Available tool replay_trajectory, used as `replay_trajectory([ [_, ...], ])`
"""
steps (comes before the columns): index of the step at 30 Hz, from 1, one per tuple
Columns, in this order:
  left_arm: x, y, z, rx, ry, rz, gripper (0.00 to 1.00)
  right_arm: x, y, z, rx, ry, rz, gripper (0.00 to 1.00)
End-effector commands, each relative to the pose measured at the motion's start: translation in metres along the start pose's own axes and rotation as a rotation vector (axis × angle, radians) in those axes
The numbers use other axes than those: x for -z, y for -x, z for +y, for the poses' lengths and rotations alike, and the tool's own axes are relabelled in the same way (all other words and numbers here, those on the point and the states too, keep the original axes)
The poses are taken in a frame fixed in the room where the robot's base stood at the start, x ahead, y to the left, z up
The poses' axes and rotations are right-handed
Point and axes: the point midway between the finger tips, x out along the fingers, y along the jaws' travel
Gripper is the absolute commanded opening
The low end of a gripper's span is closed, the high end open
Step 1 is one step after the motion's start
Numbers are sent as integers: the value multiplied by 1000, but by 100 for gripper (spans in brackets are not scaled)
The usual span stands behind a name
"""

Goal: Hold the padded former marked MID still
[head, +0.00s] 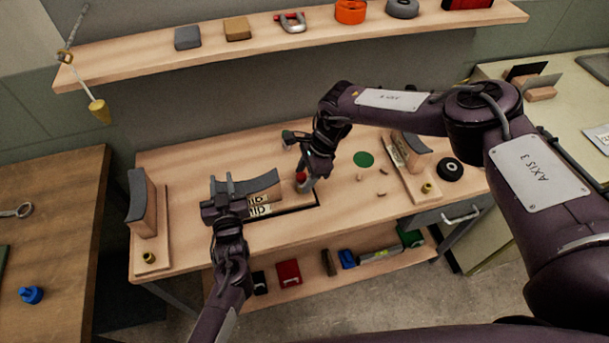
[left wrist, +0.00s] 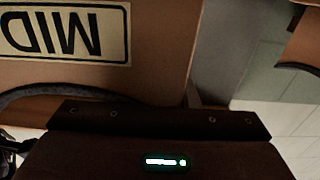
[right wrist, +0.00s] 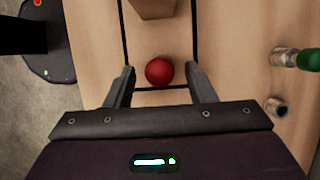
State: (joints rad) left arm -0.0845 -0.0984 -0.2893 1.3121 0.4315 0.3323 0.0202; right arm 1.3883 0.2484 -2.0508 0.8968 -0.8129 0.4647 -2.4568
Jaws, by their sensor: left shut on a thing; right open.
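The padded former marked MID (head: 262,198) stands on the bench, a wooden block with a dark curved pad on top. Its MID label (left wrist: 62,35) shows upside down and close in the left wrist view. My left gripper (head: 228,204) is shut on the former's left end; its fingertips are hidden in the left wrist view. My right gripper (right wrist: 160,78) is open, its fingers on either side of a red ball-shaped knob (right wrist: 159,71) near the former's right end. The knob also shows in the head view (head: 300,176). A wooden block end (right wrist: 153,8) shows beyond it.
Another padded former (head: 146,208) stands at the bench's left end and one more (head: 409,154) at the right. A green disc (head: 364,159), small loose pieces and a black roll (head: 450,169) lie on the bench. A shelf (head: 150,62) runs above.

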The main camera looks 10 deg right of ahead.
Motion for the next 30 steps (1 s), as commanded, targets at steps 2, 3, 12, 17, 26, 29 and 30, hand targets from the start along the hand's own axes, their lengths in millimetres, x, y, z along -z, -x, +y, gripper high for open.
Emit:
replay_trajectory([
  [2,0,0,0,0,0,0,0,0,7,-1,2,-1,0,50],
  [3,0,0,0,0,0,0,0,0,10,-1,2,0,0,50],
  [12,0,0,0,0,0,0,0,0,35,-1,2,-1,0,50],
  [17,0,0,0,0,0,0,0,0,44,0,2,0,0,50],
  [26,0,0,0,0,0,0,0,0,46,0,1,0,-1,50],
  [29,0,0,0,0,0,0,0,0,46,0,1,0,-1,50],
  [30,0,0,0,0,0,0,31,0,46,0,1,0,0,50],
])
